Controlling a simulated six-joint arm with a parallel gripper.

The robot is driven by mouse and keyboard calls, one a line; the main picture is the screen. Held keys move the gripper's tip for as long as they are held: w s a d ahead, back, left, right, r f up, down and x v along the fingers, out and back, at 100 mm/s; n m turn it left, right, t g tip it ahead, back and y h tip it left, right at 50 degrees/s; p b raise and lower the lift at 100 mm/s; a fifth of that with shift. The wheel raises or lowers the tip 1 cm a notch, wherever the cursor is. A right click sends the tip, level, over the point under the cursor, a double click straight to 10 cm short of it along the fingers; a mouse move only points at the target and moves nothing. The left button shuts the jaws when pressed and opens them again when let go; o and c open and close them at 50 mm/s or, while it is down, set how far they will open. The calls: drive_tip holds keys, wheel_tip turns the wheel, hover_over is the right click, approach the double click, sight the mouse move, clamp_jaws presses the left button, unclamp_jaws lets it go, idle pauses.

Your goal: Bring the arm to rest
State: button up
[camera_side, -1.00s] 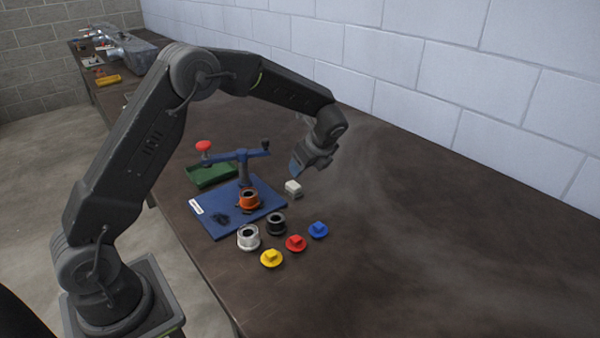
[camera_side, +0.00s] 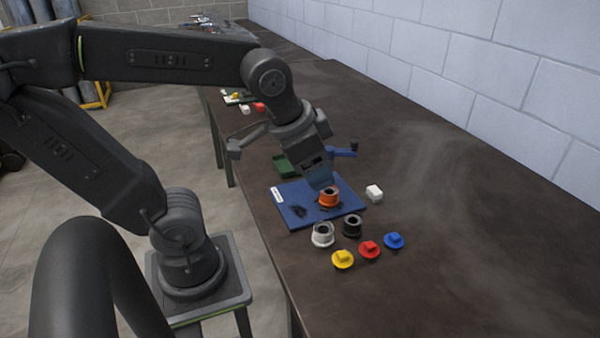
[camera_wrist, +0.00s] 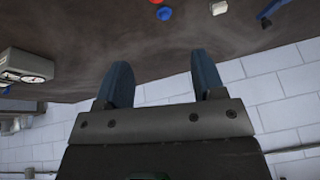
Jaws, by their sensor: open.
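My gripper (camera_side: 321,178) hangs from my bent arm in the side view. In the picture its blue fingers overlap the blue lever device and come close to the orange ring (camera_side: 329,198) on the blue board (camera_side: 296,213). I cannot tell the gap between them. In the wrist view the two blue fingers (camera_wrist: 163,72) stand wide apart with nothing between them, only table and block wall behind. Part of the lever device (camera_side: 343,152) is hidden behind the gripper.
A white cup (camera_side: 323,235), a black cup (camera_side: 352,226), and yellow (camera_side: 342,260), red (camera_side: 369,250) and blue (camera_side: 394,240) caps stand in front of the board. A white block (camera_side: 374,193) lies right of it, a green tray (camera_side: 285,166) behind. The table's right side is clear.

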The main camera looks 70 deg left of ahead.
drive_tip(key=s, duration=0.1)
drive_tip(key=s+n, duration=0.1)
drive_tip(key=d+f, duration=0.1)
drive_tip(key=shift+s+n+t+h, duration=0.3)
drive_tip(key=shift+s+n, duration=0.1)
idle(0.8)
drive_tip(key=shift+o, duration=0.5)
drive_tip(key=shift+w+a+r, duration=0.1)
